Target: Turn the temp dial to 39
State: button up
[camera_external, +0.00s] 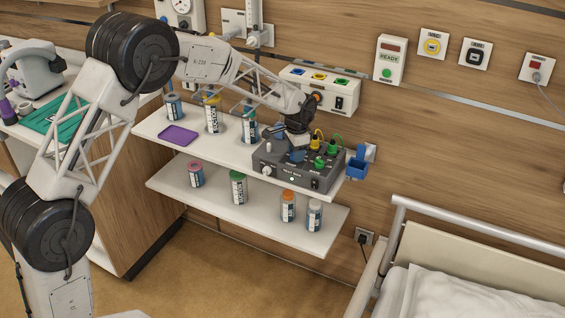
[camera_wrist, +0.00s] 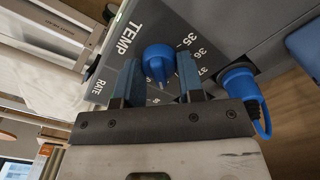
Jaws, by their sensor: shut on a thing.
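The blue temp dial (camera_wrist: 158,60) sits on the dark panel beside the white word TEMP, in the wrist view. The scale marks 35, 36 and 37 show right of it; higher marks are mostly hidden by my gripper. My gripper (camera_wrist: 160,72) has one finger on each side of the dial and is shut on it. I cannot read the dial's exact setting. In the external view my gripper (camera_external: 297,140) reaches down onto the grey control box (camera_external: 268,174), over the blue dial (camera_external: 297,156).
The box stands at the right of the upper white shelf (camera_external: 225,150), with bottles and a purple tray (camera_external: 179,136) to its left. Green knobs (camera_external: 320,162) and yellow and green cables are close by. A blue plug (camera_wrist: 240,82) with a cord is right of the dial.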

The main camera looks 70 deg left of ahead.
dwell(0.3)
jog(key=o, duration=0.9)
jog(key=shift+r, duration=0.15)
jog(key=shift+r, duration=3.75)
